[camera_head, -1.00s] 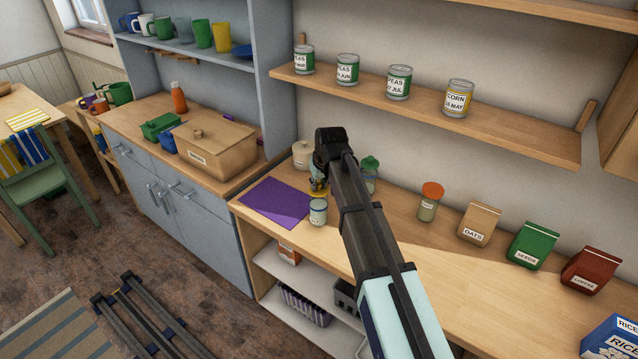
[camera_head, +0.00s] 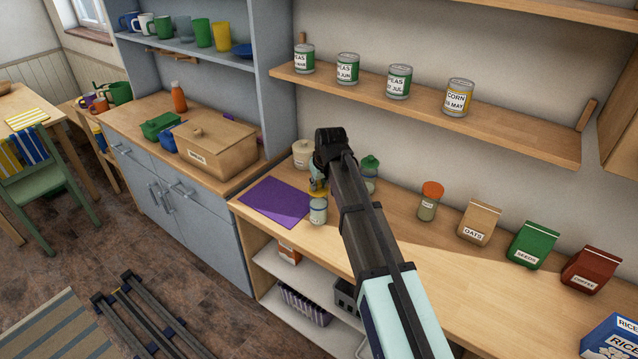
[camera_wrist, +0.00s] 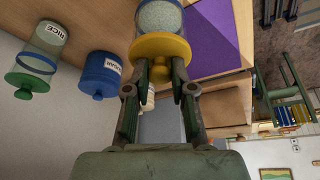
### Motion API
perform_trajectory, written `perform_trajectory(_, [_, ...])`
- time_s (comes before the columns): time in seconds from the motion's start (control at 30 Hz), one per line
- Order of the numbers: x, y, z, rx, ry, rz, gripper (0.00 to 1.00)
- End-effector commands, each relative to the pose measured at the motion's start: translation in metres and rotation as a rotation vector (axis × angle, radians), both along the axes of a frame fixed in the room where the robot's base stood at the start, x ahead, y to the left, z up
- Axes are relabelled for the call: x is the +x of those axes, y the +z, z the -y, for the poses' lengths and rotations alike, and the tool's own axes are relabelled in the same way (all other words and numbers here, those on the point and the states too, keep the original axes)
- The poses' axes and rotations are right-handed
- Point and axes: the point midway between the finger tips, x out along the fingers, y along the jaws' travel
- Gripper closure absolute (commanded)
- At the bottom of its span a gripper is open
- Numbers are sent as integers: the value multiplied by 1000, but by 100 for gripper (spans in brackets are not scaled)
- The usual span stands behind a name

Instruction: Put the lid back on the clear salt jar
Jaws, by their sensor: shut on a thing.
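The clear salt jar (camera_head: 318,211) stands upright on the counter at the right edge of the purple mat. Its pale, grainy contents show through the glass in the wrist view (camera_wrist: 160,16). My gripper (camera_head: 318,186) is above and slightly behind the jar, shut on the yellow lid (camera_head: 317,191). In the wrist view the fingers (camera_wrist: 160,75) grip the knob of the lid (camera_wrist: 160,47), which covers the jar's mouth from this side. In the head view the lid seems slightly above the rim; whether they touch I cannot tell.
The wrist view shows a rice jar with a green lid (camera_wrist: 25,82) and a sugar jar with a blue lid (camera_wrist: 97,88) nearby. A beige jar (camera_head: 303,155) stands behind. The purple mat (camera_head: 272,202) is bare. An orange-lidded jar (camera_head: 430,203) stands further right.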

Motion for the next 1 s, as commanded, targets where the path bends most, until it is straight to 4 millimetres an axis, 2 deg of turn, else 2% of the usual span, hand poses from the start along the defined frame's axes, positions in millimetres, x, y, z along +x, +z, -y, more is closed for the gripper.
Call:
perform_trajectory(0.23, [0, 0, 0, 0, 0, 0, 100])
perform_trajectory(0.27, [0, 0, 0, 0, 0, 0, 73])
perform_trajectory(0.33, [0, 0, 0, 0, 0, 0, 48])
perform_trajectory(0.57, [0, 0, 0, 0, 0, 0, 47])
perform_trajectory(0.6, [0, 0, 0, 0, 0, 0, 33])
perform_trajectory(0.63, [0, 0, 0, 0, 0, 0, 25])
perform_trajectory(0.67, [0, 0, 0, 0, 0, 0, 22])
perform_trajectory(1.0, [0, 1, 0, 0, 0, 0, 22])
